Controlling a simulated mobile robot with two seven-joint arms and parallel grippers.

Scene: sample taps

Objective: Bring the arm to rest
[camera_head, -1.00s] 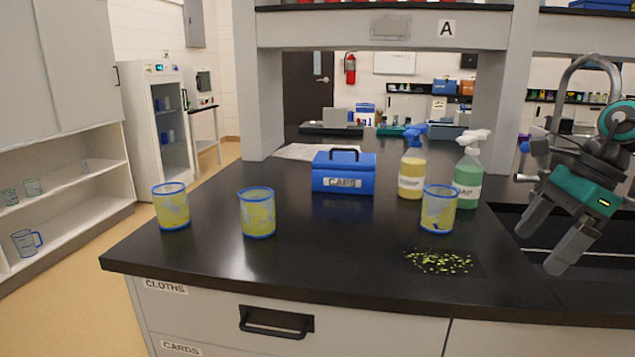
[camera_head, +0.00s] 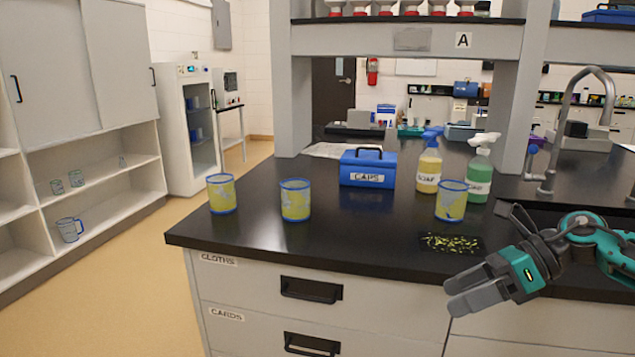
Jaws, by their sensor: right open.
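My right gripper (camera_head: 453,294) is at the lower right, in front of the counter's front edge and over the drawer fronts in the picture. Its two grey fingers point left, apart, with nothing seen between them. My right arm comes in from the right edge. My left gripper is not in view. The black counter (camera_head: 330,235) carries three blue-rimmed cups: a left cup (camera_head: 221,194) and a middle cup (camera_head: 295,201) with yellow in them, and a right cup (camera_head: 451,201) in front of the bottles.
A patch of yellow-green bits (camera_head: 450,243) lies on the counter near the gripper. A blue CAPS box (camera_head: 367,168), a yellow soap bottle (camera_head: 429,171) and a green spray bottle (camera_head: 479,175) stand behind. A tap (camera_head: 575,125) rises at the right. Drawers (camera_head: 265,285) lie below.

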